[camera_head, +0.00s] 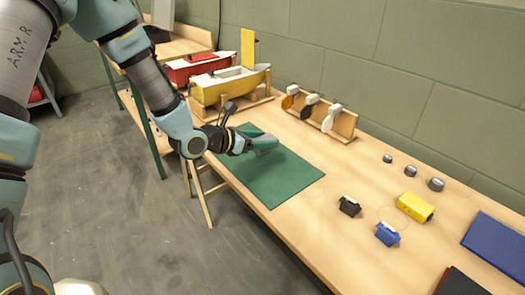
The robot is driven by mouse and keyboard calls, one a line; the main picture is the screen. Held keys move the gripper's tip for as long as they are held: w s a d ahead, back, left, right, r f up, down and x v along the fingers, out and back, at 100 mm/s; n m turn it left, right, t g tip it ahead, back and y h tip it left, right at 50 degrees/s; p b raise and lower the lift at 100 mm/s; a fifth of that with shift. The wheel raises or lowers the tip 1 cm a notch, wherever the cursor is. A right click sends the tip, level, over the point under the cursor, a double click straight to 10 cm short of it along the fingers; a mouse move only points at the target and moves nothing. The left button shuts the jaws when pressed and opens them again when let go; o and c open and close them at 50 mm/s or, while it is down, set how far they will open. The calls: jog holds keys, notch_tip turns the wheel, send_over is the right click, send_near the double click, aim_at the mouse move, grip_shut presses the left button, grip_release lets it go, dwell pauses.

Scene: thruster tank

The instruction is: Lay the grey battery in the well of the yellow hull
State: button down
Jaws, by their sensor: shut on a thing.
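The yellow hull (222,92) sits in a wooden cradle at the back of the bench, with a white top and a yellow panel (248,48) standing upright at its far end. An opening shows in its top, but its inside is too small to make out. My gripper (252,143) is over the green mat, in front of the yellow hull and to its lower right. It is shut on a small grey block, the grey battery (266,143). The fingers and much of the battery blend together at this size.
A red hull (190,70) stands behind the yellow one. A wooden rack (322,120) holds several propellers. The green mat (285,178) is otherwise bare. Black (349,206), blue (387,235) and yellow (415,207) blocks, and small grey pieces (410,170), lie to the right.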

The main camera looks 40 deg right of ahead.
aim_at(263, 151)
jog(key=shift+f+p, duration=0.35)
jog(key=shift+f, duration=1.85)
jog(key=shift+f, duration=0.1)
jog(key=shift+c, duration=0.8)
grip_release()
jog(key=shift+r, duration=0.2)
jog(key=b+v, duration=0.2)
jog(key=v, duration=0.8)
jog(key=shift+w+a, duration=0.1)
jog(key=shift+a, duration=0.2)
jog(key=shift+a+r, duration=0.25)
jog(key=shift+a, duration=0.4)
